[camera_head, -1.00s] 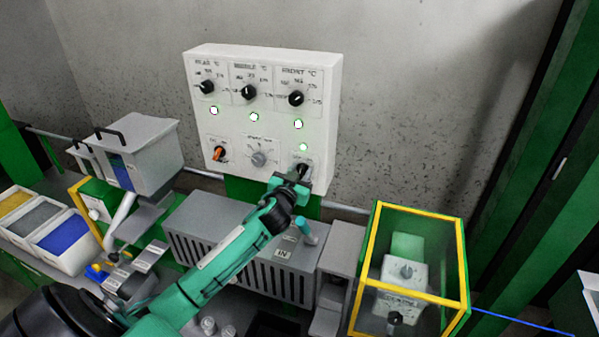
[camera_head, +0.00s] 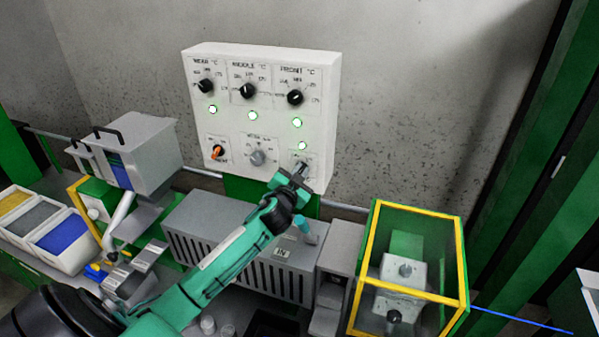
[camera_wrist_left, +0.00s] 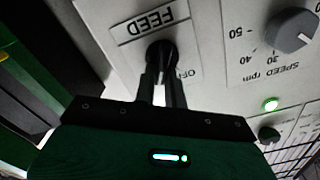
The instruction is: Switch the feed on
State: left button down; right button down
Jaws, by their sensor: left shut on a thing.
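A white control panel (camera_head: 262,65) hangs on the wall with several knobs and lit green lamps. My left gripper (camera_head: 299,170) is at the panel's lower right knob in the head view. In the left wrist view its two dark fingers (camera_wrist_left: 162,82) are shut on the feed knob, one on each side. The fingers hide part of the knob and its markings, so its exact setting cannot be read. My right gripper is not in view.
The grey speed knob (camera_wrist_left: 291,30) is close beside the feed knob. An orange switch (camera_head: 217,152) is at the panel's lower left. Below stand a grey vented housing (camera_head: 205,215) and a yellow-framed clear guard (camera_head: 463,262). A hopper (camera_head: 150,150) stands at left.

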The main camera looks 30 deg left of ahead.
pick_arm(q)
jog(key=c, duration=1.5)
grip_release()
jog(key=shift+o, duration=0.2)
